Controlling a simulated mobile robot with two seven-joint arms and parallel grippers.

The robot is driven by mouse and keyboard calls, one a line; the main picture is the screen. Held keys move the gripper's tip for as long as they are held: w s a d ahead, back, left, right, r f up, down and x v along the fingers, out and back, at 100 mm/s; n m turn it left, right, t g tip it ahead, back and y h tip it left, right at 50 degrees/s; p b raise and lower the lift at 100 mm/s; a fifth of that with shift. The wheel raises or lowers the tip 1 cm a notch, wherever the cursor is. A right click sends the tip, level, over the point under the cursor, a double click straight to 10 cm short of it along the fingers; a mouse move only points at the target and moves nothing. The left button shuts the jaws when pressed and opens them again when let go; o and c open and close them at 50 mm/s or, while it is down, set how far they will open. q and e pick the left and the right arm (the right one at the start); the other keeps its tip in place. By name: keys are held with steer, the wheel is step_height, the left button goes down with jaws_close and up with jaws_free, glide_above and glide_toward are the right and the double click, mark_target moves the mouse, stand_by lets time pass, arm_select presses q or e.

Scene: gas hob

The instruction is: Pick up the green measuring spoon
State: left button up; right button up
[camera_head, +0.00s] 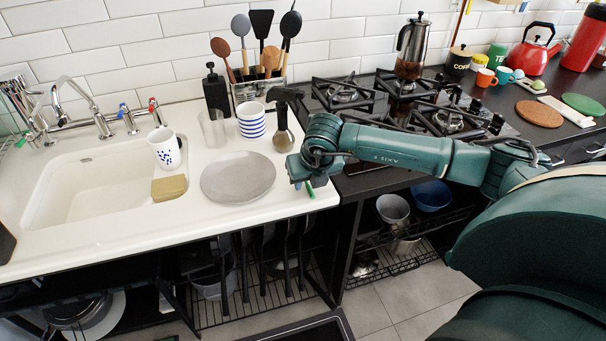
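A small bright green strip (310,190), which looks like part of the green measuring spoon, shows just below my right gripper (303,180) at the front right of the white counter. My gripper body and wrist hide most of it. The gripper points down over the counter, and I cannot tell whether its fingers are open or closed around the green piece. My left gripper is out of view.
A grey plate (238,177) lies left of my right gripper. A striped cup (251,121) and a black-topped object (284,105) stand behind. The sink (85,190) is at left. The gas hob (400,105) lies behind my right forearm.

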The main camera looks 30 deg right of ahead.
steer(key=shift+f+b, duration=0.15)
steer(key=shift+b, duration=0.15)
jaws_close()
stand_by(0.3)
